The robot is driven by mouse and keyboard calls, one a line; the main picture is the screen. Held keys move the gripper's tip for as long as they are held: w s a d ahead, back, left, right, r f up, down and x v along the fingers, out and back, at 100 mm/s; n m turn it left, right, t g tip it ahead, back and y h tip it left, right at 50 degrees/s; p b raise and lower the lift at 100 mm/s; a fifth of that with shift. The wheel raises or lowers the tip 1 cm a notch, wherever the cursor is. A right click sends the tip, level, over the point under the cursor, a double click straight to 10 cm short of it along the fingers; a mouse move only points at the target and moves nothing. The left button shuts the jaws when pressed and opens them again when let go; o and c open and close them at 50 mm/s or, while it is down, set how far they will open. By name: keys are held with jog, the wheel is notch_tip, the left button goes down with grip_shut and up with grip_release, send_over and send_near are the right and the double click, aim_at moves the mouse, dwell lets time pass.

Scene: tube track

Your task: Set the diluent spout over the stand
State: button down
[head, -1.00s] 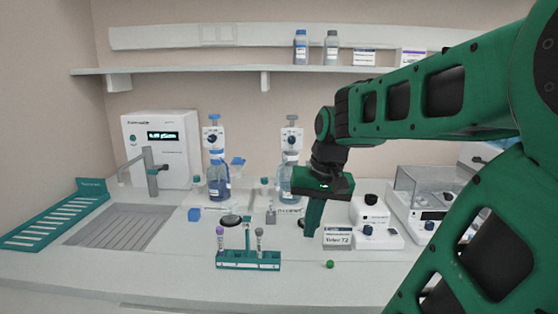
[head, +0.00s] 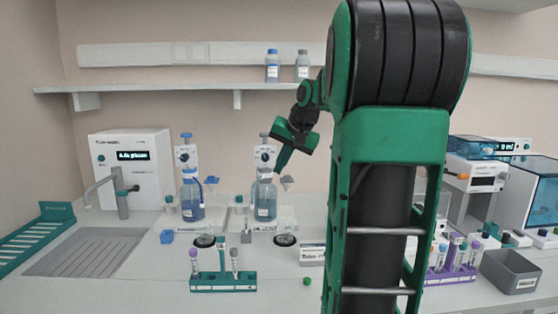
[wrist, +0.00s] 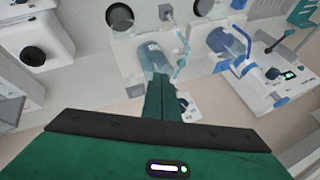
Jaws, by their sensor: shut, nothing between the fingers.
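Two bottle-top dispensers stand at the back of the bench: a blue-capped one (head: 190,185) and a grey-capped one (head: 265,190). The right one's base label is only partly legible, apparently ending in "ENT". My gripper (head: 281,167) is shut and empty, just right of the right dispenser's head, near the spout; contact cannot be told. The wrist view shows the closed fingers (wrist: 163,98) across a bottle (wrist: 152,58).
A teal tube rack (head: 223,284) with tubes stands in front, with a small green ball (head: 307,281) to its right. A purple rack (head: 450,276) and grey bin (head: 510,272) are at right. My arm hides part of the bench.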

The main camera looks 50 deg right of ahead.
jog(key=w+a+f, duration=0.1)
jog(key=w+f, duration=0.3)
jog(key=w, duration=0.1)
jog(key=shift+w+a, duration=0.2)
jog(key=shift+w, duration=0.1)
jog(key=shift+d, duration=0.15)
